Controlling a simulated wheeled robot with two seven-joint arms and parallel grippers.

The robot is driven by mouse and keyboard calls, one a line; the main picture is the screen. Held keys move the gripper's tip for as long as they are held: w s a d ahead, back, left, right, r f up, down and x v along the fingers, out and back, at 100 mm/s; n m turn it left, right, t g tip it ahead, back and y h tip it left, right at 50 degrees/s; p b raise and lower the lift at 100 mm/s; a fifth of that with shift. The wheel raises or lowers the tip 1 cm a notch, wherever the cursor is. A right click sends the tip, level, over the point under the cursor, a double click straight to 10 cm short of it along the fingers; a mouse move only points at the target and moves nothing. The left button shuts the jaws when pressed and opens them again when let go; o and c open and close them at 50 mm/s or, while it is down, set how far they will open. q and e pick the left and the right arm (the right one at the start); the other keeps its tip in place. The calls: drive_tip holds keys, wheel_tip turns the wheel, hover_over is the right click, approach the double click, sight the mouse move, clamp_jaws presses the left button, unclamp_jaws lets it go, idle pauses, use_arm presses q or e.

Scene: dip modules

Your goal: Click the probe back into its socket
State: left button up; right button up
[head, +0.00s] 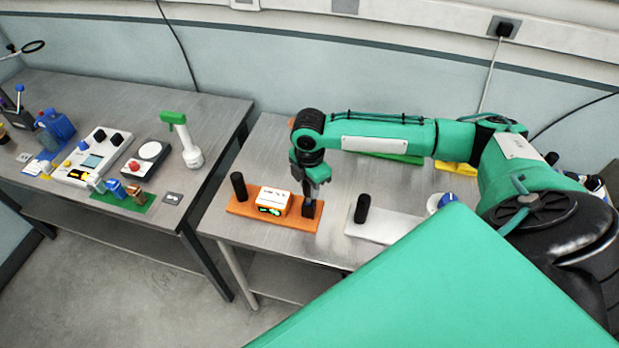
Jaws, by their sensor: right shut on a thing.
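An orange base (245,208) lies on the right-hand table. A black upright cylinder (239,186) stands at its left end, and a white and orange box (273,203) with a small lit display is in its middle. My right gripper (312,197) points down over the base's right end. It is shut on a small dark piece, seemingly the probe (311,210), just right of the box. The fingers partly hide the piece. I cannot tell whether it is seated in a socket. My left gripper is out of view.
A white base (385,229) with a black cylinder (362,208) and a blue-topped knob lies to the right. Green and yellow bases (456,168) are behind my right arm. The left table (217,118) holds several instruments; a gap separates the tables.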

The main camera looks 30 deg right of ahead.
sight(310, 205)
drive_tip(key=shift+f+b, duration=0.5)
drive_tip(key=shift+f, duration=1.65)
drive_tip(key=shift+c, duration=0.4)
idle(1.0)
drive_tip(key=o, duration=1.7)
drive_tip(key=shift+r, duration=0.15)
wheel_tip(310, 205, up, 6)
drive_tip(key=p, duration=0.6)
drive_tip(key=shift+r+p, duration=1.35)
drive_tip(key=shift+r, duration=0.05)
drive_tip(key=shift+f, duration=0.1)
